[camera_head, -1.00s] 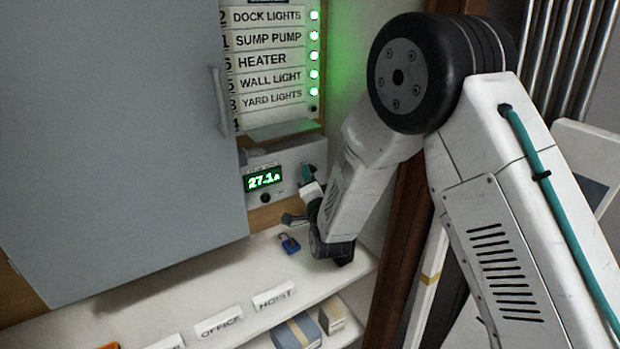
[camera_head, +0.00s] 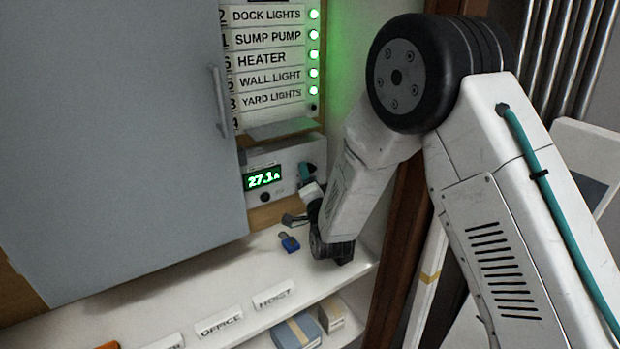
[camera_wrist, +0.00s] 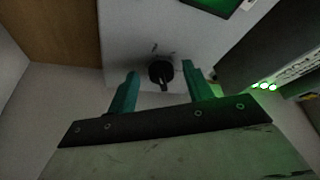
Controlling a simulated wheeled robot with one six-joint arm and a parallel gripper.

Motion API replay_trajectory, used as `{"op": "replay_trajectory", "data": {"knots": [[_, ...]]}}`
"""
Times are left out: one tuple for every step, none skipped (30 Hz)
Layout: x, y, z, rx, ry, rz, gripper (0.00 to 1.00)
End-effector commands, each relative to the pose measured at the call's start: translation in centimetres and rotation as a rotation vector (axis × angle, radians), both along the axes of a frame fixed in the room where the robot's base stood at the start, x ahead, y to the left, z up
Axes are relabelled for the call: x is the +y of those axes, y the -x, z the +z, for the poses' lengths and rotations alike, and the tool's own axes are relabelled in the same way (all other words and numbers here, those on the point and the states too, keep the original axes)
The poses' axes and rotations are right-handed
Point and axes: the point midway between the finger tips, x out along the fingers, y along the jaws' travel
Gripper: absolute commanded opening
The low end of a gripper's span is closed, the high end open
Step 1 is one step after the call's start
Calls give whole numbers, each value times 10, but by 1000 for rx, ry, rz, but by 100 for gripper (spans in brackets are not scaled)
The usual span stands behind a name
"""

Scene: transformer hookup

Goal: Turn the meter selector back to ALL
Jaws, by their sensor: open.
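The meter (camera_head: 262,183) is a white box under the labelled panel, with a green display reading 27.1A. In the wrist view its pale face (camera_wrist: 185,35) fills the upper middle. The selector, a black round knob with a bar (camera_wrist: 161,73), sits on that face; its small markings are too blurred to read. My gripper (camera_wrist: 162,82) is open, with one teal finger on each side of the knob and a gap to each. In the head view my gripper (camera_head: 306,180) is at the meter's right side, and the selector is hidden there.
A grey cabinet door (camera_head: 120,140) with a handle stands left of the meter. A white shelf (camera_head: 190,275) below holds a blue padlock (camera_head: 289,243) and label plates reading OFFICE (camera_head: 220,324) and HOIST (camera_head: 273,297). The label panel (camera_head: 268,60) with green lamps is above.

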Motion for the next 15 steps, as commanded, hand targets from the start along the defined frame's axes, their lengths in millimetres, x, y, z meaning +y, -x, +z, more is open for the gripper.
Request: {"op": "replay_trajectory", "data": {"knots": [[-1, 3, -1, 1, 0, 0, 51], [-1, 6, -2, 1, 0, 0, 51], [-3, 12, -3, 1, 2, 1, 51], [-3, 16, -3, 1, 2, 1, 51], [-5, 21, -5, 2, 2, 2, 51], [-6, 28, -6, 1, 2, 2, 51], [-7, 33, -7, 2, 2, 3, 51], [-9, 38, -8, 2, 2, 3, 51], [-11, 45, -10, 2, 2, 2, 51], [-12, 49, -11, 3, 2, 1, 51], [-13, 53, -12, 2, 2, 1, 51], [-15, 59, -13, 3, 1, 1, 51], [-16, 62, -14, 3, 1, 1, 51], [-16, 65, -14, 3, 1, 1, 51], [-17, 68, -15, 2, 1, 1, 51]]}}
